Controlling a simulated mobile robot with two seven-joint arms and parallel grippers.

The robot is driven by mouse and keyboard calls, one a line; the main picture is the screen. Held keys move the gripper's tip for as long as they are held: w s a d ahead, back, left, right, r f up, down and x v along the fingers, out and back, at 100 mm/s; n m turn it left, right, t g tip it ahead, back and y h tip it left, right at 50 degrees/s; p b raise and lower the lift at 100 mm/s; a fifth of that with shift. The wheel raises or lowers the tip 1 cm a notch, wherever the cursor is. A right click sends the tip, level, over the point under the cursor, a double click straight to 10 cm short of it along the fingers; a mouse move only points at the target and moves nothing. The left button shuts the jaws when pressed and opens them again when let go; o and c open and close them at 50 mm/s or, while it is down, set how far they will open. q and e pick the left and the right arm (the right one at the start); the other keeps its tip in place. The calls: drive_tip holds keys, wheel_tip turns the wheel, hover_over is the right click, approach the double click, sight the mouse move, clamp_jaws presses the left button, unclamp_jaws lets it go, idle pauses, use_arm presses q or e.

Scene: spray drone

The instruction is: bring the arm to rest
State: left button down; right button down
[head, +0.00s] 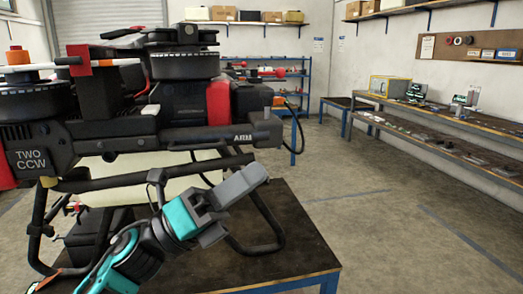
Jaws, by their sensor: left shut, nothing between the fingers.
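My left gripper (240,187) is in the lower middle of the head view, teal and black with grey fingers. The fingers are shut with nothing between them. It points up and to the right, in front of the drone's black landing frame. I cannot tell whether it touches the frame. My right gripper is not in view.
A long workbench (440,120) with small items runs along the right wall. A blue shelf rack (306,75) stands at the back. The concrete floor (400,225) between table and bench is clear. Tubular landing legs (268,235) stand close to my left gripper.

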use_arm(q)
drive_tip(key=w+a+f+n+t+y, duration=0.1)
drive_tip(key=a+f+n+t+y, duration=0.3)
drive_tip(key=f+n, duration=0.5)
drive_tip(key=a+f+n+t+y, duration=0.3)
drive_tip(key=f+n+y, duration=0.4)
drive_tip(key=n, duration=0.4)
drive_tip(key=w+a+f+n+t+y, duration=0.1)
drive_tip(key=a+f+n+t+y, duration=0.3)
drive_tip(key=f+n, duration=0.5)
drive_tip(key=s+a+f+n+g+y, duration=0.2)
drive_tip(key=s+f+n+g+y, duration=0.1)
drive_tip(key=s+f+n, duration=0.2)
drive_tip(key=s+a+f+n+g+y, duration=0.2)
drive_tip(key=s+f+n, duration=0.4)
drive_tip(key=s+f, duration=0.4)
wheel_tip(320, 180, down, 4)
drive_tip(key=shift+s+a+f+g+y, duration=0.2)
drive_tip(key=shift+s+a+g+y, duration=0.1)
drive_tip(key=shift+g+y, duration=0.55)
